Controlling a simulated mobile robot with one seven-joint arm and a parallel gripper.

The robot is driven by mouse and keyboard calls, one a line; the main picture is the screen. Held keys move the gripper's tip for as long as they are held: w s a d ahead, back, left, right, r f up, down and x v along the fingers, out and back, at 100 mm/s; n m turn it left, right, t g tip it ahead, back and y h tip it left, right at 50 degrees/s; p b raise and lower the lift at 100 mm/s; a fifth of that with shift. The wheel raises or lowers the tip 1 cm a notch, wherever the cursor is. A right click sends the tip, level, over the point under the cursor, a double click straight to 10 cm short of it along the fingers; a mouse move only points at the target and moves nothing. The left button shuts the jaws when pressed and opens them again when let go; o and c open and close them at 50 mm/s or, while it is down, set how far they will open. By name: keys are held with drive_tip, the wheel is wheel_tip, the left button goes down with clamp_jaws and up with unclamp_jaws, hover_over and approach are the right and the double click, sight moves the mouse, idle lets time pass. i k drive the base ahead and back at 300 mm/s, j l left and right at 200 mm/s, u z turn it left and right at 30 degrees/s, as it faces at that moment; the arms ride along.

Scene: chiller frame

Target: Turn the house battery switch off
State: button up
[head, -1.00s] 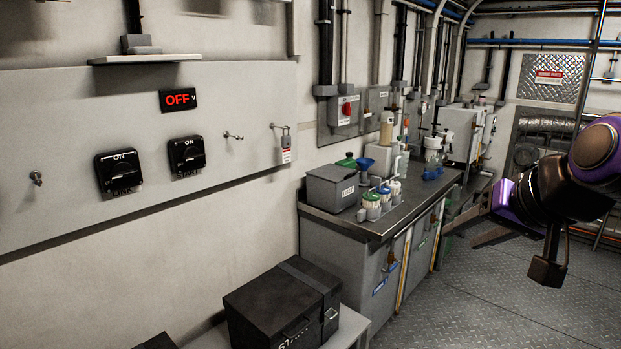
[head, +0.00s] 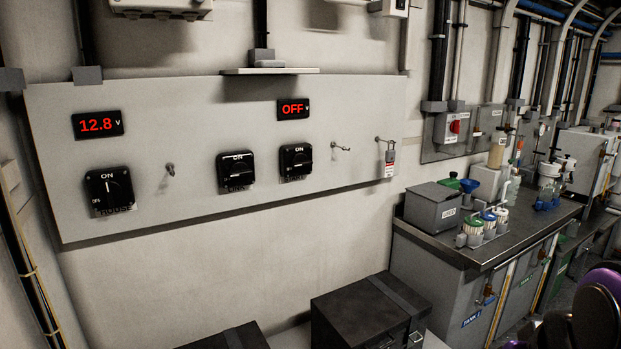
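The house battery switch (head: 110,190) is a black rotary switch at the left end of the grey wall panel (head: 200,135). Its label below reads HOUSE, and its pale-marked knob looks upright, toward the ON mark. A red display (head: 97,124) above it reads 12.8 V. My gripper is out of view; only a purple and black part of my arm (head: 598,315) shows at the lower right corner, far from the switch.
Two similar switches, one labelled LINK (head: 237,171) and one beside it (head: 296,162), sit further right under a display (head: 293,109) reading OFF. Hooks and a tagged padlock (head: 390,155) are on the panel. Black boxes (head: 370,310) stand below; a counter (head: 480,245) is at right.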

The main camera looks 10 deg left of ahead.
sight(110, 191)
drive_tip(key=u, duration=2)
drive_tip(key=i+l, duration=0.05)
